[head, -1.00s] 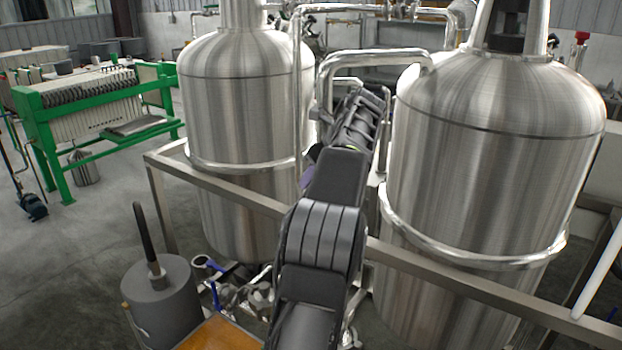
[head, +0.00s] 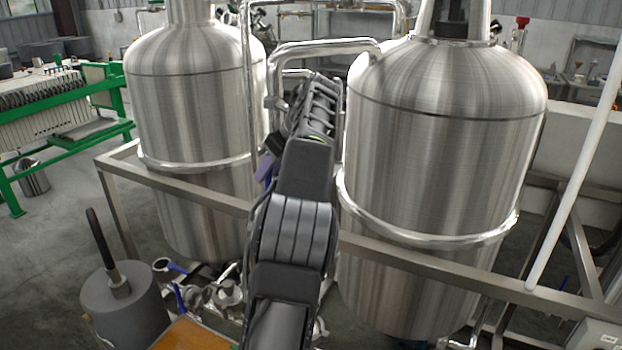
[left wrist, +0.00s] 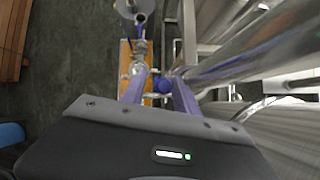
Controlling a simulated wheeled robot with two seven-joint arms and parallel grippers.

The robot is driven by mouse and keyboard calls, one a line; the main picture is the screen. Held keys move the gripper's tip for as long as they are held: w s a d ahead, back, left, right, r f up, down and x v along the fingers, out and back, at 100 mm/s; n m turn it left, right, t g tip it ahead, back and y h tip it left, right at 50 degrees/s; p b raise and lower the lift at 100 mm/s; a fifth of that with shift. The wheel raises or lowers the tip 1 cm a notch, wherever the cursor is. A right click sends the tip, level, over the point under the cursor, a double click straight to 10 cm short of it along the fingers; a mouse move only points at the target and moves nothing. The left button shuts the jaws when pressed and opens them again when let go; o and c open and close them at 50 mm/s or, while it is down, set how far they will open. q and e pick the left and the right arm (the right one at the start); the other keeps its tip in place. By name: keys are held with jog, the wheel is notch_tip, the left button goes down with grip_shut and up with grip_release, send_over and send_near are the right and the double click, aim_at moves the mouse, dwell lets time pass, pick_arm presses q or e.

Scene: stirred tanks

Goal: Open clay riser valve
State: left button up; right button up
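My left arm reaches forward between the two steel tanks in the head view. Its gripper (head: 268,170) is mostly hidden behind the arm; only a bit of purple finger shows. In the left wrist view the two purple fingers of my left gripper (left wrist: 160,76) stand apart. A round blue part (left wrist: 160,84) shows between them, and I cannot tell whether they touch it. A blue handle (left wrist: 139,28) shows beyond the fingertips. Valves with blue handles (head: 173,267) sit low at the left of my arm in the head view. I cannot tell which valve is the clay riser's. My right gripper is not in view.
The left tank (head: 190,110) and right tank (head: 440,130) stand close on both sides of my arm. A steel frame rail (head: 420,262) crosses in front. A grey cylinder (head: 125,305) stands at the lower left. Steel pipes (head: 320,45) run between the tanks.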

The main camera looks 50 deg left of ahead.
pick_arm(q)
jog(key=shift+w+d+r, duration=0.1)
jog(key=shift+d+r, duration=0.1)
jog(key=shift+r, duration=0.2)
jog(key=w+d, duration=0.2)
jog(key=d, duration=1)
jog(key=shift+w+r, duration=0.2)
jog(key=shift+r, duration=0.05)
